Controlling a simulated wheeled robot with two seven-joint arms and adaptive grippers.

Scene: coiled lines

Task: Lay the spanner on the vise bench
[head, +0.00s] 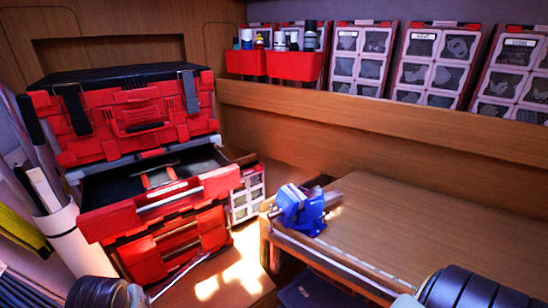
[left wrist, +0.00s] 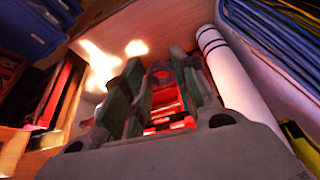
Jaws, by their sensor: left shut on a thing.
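My left arm comes in at the lower left of the head view, its fingers not clearly visible there. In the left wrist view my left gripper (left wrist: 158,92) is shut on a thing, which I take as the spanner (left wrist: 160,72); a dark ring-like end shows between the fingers. In the head view a thin silvery bar (head: 180,275) slants up from beside my left wrist, in front of the red boxes; I cannot tell whether it is the spanner. The vise bench (head: 430,220) is a wooden top at right, with a blue vise (head: 303,209) at its left corner. My right gripper is out of view.
Stacked red toolboxes (head: 135,115) stand at left with an open drawer (head: 160,198). A white tube (head: 70,240) stands left of them. Red bins (head: 293,66) and parts cabinets (head: 428,62) line the back shelf. The bench top right of the vise is clear.

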